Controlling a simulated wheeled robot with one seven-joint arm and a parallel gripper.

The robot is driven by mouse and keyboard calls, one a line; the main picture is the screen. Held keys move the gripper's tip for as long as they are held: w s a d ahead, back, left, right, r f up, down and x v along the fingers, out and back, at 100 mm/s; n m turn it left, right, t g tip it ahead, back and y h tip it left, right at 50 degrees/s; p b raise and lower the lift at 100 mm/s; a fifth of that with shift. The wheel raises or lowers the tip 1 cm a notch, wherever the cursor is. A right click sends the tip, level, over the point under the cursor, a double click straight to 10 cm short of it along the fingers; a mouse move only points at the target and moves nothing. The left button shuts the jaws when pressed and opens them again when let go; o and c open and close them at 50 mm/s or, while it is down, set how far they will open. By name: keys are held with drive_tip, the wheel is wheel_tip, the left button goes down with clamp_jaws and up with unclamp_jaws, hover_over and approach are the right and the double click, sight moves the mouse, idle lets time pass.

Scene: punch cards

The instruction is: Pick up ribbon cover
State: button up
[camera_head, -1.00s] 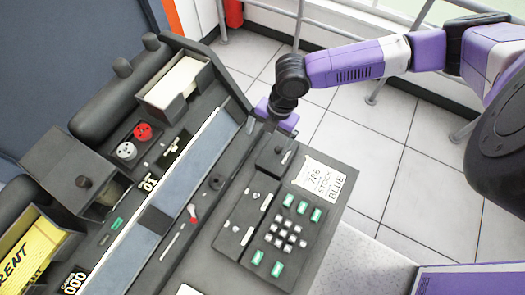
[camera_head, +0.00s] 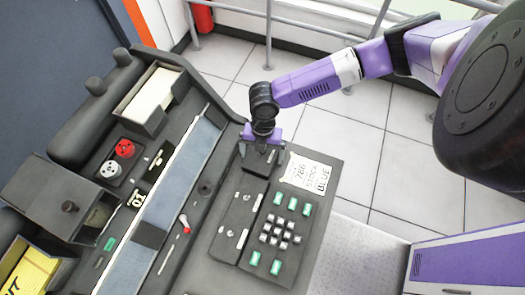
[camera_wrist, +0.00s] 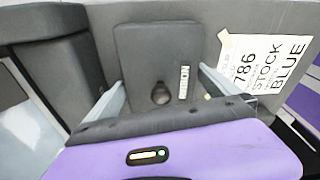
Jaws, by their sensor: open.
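The ribbon cover appears to be the dark grey box with a round knob on the machine's right part. In the head view the cover (camera_head: 259,166) is partly hidden under my gripper (camera_head: 257,153). In the wrist view the cover (camera_wrist: 155,42) lies straight ahead, its knob low on its face. My gripper (camera_wrist: 160,78) is open, with one pale finger to the left of the cover and one to the right. I cannot tell whether either finger touches it. My purple gripper body hides the near edge of the cover.
A paper label reading 786 STOCK BLUE (camera_head: 308,174) lies just right of the cover. A keypad (camera_head: 279,235) with green and white keys is below it. A long blue-grey strip (camera_head: 165,190) runs along the machine to the left. Tiled floor and railings lie behind.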

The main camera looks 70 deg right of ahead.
drive_tip(key=c, duration=1.2)
drive_tip(key=shift+o, duration=0.2)
wheel_tip(320, 180, up, 19)
drive_tip(key=shift+r, duration=0.2)
drive_tip(key=shift+r+p, duration=0.9)
drive_tip(key=shift+p, duration=0.2)
drive_tip(key=shift+r+p, duration=0.2)
drive_tip(key=shift+p, duration=0.25)
drive_tip(key=shift+r+p, duration=0.7)
drive_tip(key=shift+p, duration=0.6)
